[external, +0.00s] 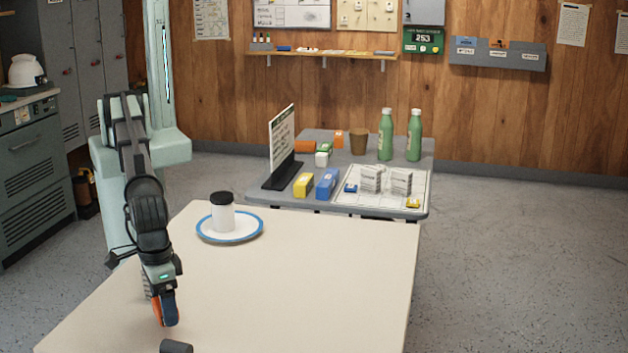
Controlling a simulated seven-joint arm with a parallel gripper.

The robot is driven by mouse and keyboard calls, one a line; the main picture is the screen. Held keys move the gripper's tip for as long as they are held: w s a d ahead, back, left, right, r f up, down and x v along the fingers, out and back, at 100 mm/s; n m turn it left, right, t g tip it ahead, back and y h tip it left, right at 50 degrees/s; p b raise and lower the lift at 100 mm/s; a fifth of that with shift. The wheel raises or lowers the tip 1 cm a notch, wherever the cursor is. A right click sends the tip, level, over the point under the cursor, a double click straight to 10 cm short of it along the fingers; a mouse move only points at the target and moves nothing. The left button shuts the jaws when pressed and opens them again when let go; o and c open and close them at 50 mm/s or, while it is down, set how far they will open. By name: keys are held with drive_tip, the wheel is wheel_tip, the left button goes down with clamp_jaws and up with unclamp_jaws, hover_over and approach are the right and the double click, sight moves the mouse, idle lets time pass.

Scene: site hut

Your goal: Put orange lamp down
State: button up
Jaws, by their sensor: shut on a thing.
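My gripper (165,297) points down over the left front part of the cream table (300,270). It is shut on the orange lamp (157,309), which shows as a narrow orange strip at the left side of the jaws. A dark blue part shows beside the orange on the right; I cannot tell whether it belongs to the lamp or to the gripper. Most of the lamp is hidden. I cannot tell whether it touches the tabletop.
A white jar with a black lid (222,212) stands on a blue-rimmed plate (243,239) behind the gripper. A dark cylinder (176,346) lies at the bottom picture edge. The table's middle and right are clear. A grey table (350,148) with boxes and green bottles (386,135) stands behind.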

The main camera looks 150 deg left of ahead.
drive_tip(key=shift+f, duration=1.1)
drive_tip(key=shift+f, duration=0.2)
drive_tip(key=o, duration=0.5)
wheel_tip(320, 180, up, 12)
drive_tip(key=shift+r, duration=0.2)
